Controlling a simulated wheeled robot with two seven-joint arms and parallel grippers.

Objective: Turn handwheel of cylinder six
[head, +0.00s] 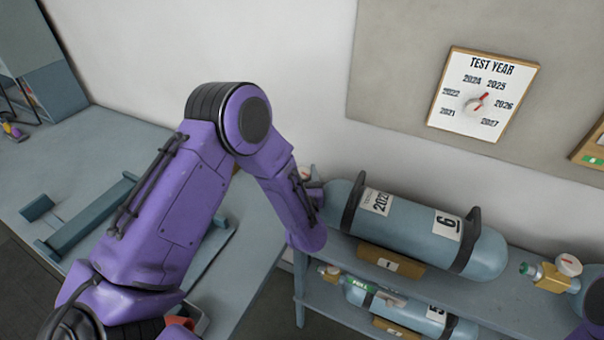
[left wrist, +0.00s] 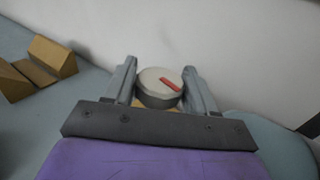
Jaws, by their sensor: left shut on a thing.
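Cylinder six (head: 410,226), a blue-grey tank with a "6" label and a year label, lies on its side on the upper shelf. Its valve end points left, toward my left arm. My left gripper (left wrist: 160,72) is shut on the handwheel (left wrist: 150,80), a round pale knob with a red mark on its face, with one grey finger on each side. In the head view, my forearm hides most of the gripper and valve. My right gripper is not in view.
A lower shelf holds another cylinder (head: 405,310). A further brass valve with a pale knob (head: 569,265) stands at the right. A "TEST YEAR" dial board (head: 484,94) hangs on the wall. Wooden blocks (left wrist: 47,62) show in the wrist view. A blue-grey bench (head: 100,135) fills the left.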

